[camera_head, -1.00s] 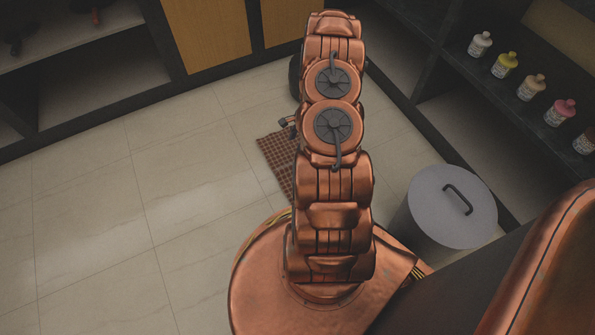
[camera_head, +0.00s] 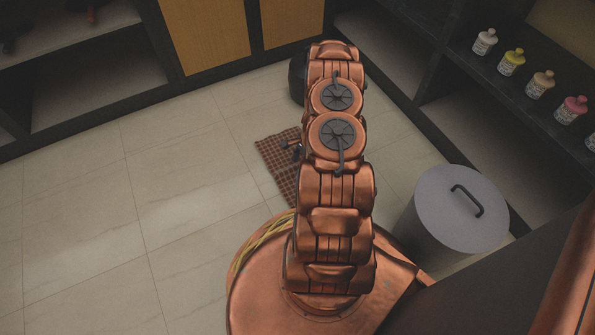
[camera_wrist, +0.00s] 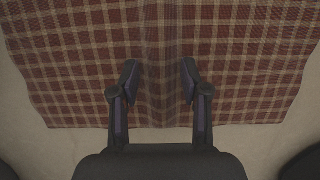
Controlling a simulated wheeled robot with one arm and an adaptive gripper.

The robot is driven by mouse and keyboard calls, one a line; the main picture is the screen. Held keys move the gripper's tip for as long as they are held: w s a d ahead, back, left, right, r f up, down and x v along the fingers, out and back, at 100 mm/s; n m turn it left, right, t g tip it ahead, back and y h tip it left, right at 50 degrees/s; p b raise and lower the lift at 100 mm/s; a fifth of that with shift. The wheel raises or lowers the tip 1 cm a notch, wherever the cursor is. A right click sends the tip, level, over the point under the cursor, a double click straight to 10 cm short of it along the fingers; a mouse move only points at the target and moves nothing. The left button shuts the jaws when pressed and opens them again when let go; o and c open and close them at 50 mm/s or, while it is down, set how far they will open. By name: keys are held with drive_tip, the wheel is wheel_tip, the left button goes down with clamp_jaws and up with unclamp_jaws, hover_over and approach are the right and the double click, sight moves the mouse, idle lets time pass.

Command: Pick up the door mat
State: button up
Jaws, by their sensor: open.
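The door mat (camera_head: 275,163) lies on the tiled floor, a red-brown and cream checked cloth partly hidden behind my arm in the head view. In the wrist view the mat (camera_wrist: 80,60) fills the upper part, with its near edge running across the picture and a raised fold or ridge down its middle. My gripper (camera_wrist: 160,80) is open, its two dark fingers over the mat on either side of that ridge. Nothing is seen held. I cannot tell whether the fingertips touch the mat. In the head view the gripper is mostly hidden by my arm.
A grey lidded canister (camera_head: 450,215) stands on the floor to the right of my arm. A dark round object (camera_head: 297,78) stands behind the arm near the cabinets (camera_head: 205,40). Shelves with several bottles (camera_head: 512,62) line the right. The floor at left is clear.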

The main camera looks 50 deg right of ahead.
drive_tip(key=shift+a+f, duration=0.2)
drive_tip(key=shift+f, duration=0.5)
drive_tip(key=shift+w, duration=0.1)
clamp_jaws()
drive_tip(key=shift+r, duration=0.1)
